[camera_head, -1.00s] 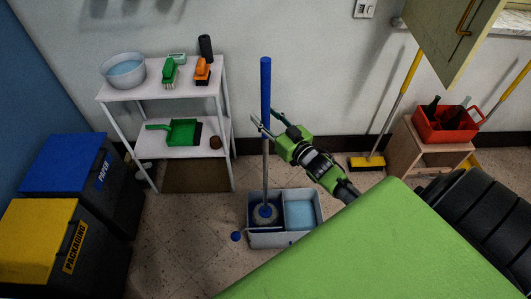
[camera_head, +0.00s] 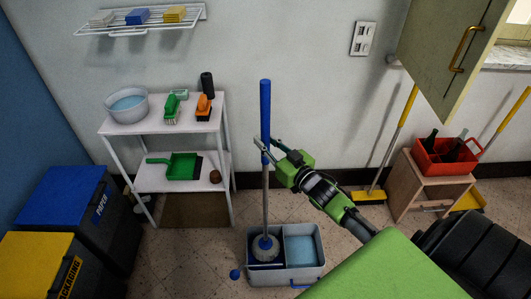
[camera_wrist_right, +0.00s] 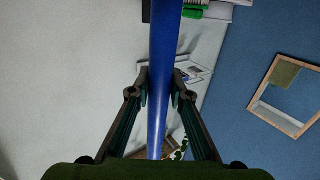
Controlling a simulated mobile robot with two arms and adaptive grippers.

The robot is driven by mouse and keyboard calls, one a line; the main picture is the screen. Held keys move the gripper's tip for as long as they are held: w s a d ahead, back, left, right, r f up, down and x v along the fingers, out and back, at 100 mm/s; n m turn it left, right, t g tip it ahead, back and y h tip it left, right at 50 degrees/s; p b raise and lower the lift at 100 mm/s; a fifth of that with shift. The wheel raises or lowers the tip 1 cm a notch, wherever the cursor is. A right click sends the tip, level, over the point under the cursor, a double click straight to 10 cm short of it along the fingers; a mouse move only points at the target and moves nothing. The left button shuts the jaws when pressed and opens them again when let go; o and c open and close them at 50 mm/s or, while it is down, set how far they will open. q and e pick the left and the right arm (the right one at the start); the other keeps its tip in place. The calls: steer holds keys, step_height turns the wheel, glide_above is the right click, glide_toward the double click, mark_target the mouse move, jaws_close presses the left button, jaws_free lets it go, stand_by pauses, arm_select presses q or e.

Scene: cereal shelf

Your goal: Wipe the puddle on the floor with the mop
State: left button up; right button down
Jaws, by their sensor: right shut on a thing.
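The mop (camera_head: 265,110) stands upright with a blue upper handle and grey lower pole. Its round head (camera_head: 264,247) is in the left compartment of the grey bucket (camera_head: 286,276); the right compartment holds light blue water. My right gripper (camera_head: 261,150) is shut on the mop handle near the lower end of the blue part. In the right wrist view the blue handle (camera_wrist_right: 162,60) runs between the two fingers. No puddle shows in the head view. My left gripper is not in view.
A white shelf (camera_head: 150,185) with a basin, brushes and a green dustpan stands at left. Blue-lidded (camera_head: 62,192) and yellow-lidded (camera_head: 38,258) bins are front left.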

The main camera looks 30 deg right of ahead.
mark_target(268, 82)
step_height(268, 82, up, 6)
steer(key=shift+f, duration=0.15)
step_height(268, 82, up, 16)
steer(key=p, duration=1.5)
steer(key=shift+f+p, duration=0.1)
steer(key=shift+p, duration=0.3)
steer(key=shift+f, duration=0.1)
